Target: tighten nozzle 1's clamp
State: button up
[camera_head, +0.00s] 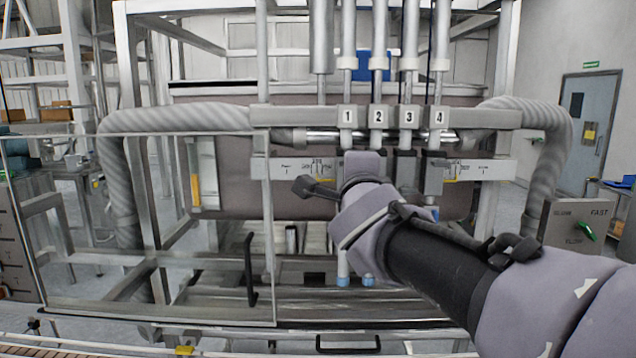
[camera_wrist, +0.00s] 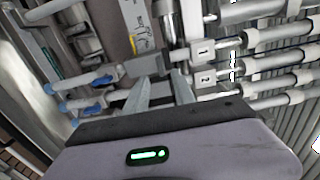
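The nozzle 1 label block (camera_head: 347,116) is on the front rail of the filler in the head view. Nozzle 1's blue tip (camera_head: 342,281) shows below my arm. The wrist view shows the nozzle 1 label block (camera_wrist: 203,50) and nozzle 1's tube with its blue tip (camera_wrist: 49,88) to the left. A grey clamp block (camera_wrist: 148,66) sits on the tube line, just beyond my fingers. My gripper (camera_wrist: 165,83) has its two fingers apart, close to the nozzle 1 and 2 clamps. Contact is unclear. My own wrist hides the fingers and the clamp in the head view.
Nozzle 2's label block (camera_head: 378,116) is close beside nozzle 1, with 3 and 4 farther right. A clear guard panel (camera_head: 140,230) with a dark handle (camera_head: 250,270) stands at left. A control box (camera_head: 577,228) with a green switch is at right.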

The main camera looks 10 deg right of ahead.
jog(key=s+a+p, duration=0.1)
jog(key=s+p, duration=0.1)
jog(key=s, duration=1)
jog(key=shift+a, duration=0.25)
jog(key=s+a+f+n+g+y+b, duration=0.35)
jog(key=f+n, duration=0.25)
jog(key=f, duration=0.4)
jog(key=s+a+f+n+g+y+b, duration=0.2)
jog(key=s+f+n, duration=0.25)
jog(key=f, duration=0.55)
jog(key=s+d+f+n+g+b, duration=0.1)
jog(key=s+d+f+n+g, duration=0.1)
jog(key=s+f, duration=0.4)
jog(key=s+d+f+n+g+h+b, duration=0.1)
jog(key=s+d+f+n+g+b, duration=0.1)
jog(key=s+f+g, duration=0.2)
jog(key=s+f, duration=0.3)
jog(key=f, duration=0.3)
jog(key=shift+n, duration=0.35)
jog(key=shift+g, duration=0.25)
